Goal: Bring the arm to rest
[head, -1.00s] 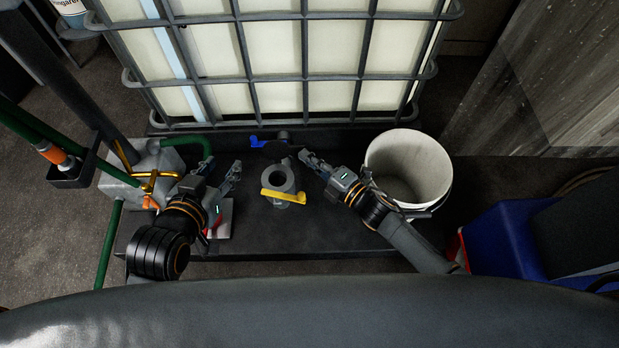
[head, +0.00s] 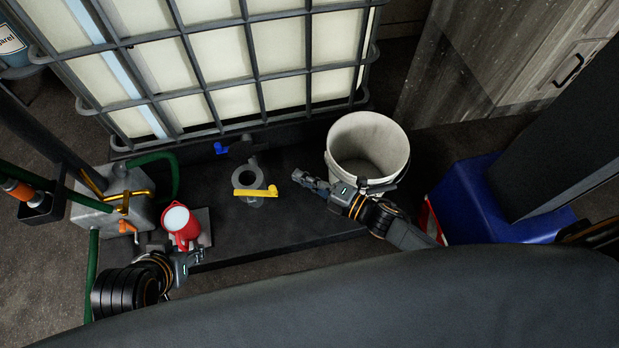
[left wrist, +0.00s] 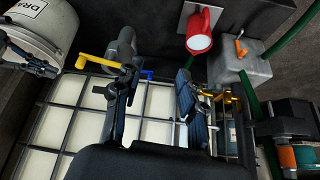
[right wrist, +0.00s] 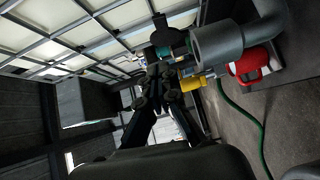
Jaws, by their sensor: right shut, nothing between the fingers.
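My left gripper (head: 196,260) is low at the left in the head view, just below a red jug (head: 182,228) and apart from it. In the left wrist view its two fingers (left wrist: 155,95) are spread with nothing between them. My right gripper (head: 302,180) is shut and empty. It points left, between the white bucket (head: 368,140) and the grey outlet pipe with a yellow lever (head: 255,192). In the right wrist view its fingers (right wrist: 158,85) are together. The red jug stands upright on a small plate on the dark platform.
A caged tank (head: 220,50) with a blue-handled valve (head: 222,148) stands behind. A grey box with green hoses (head: 105,212) is at the left, a blue bin (head: 490,200) at the right. The dark platform (head: 280,225) is bare in front of the pipe.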

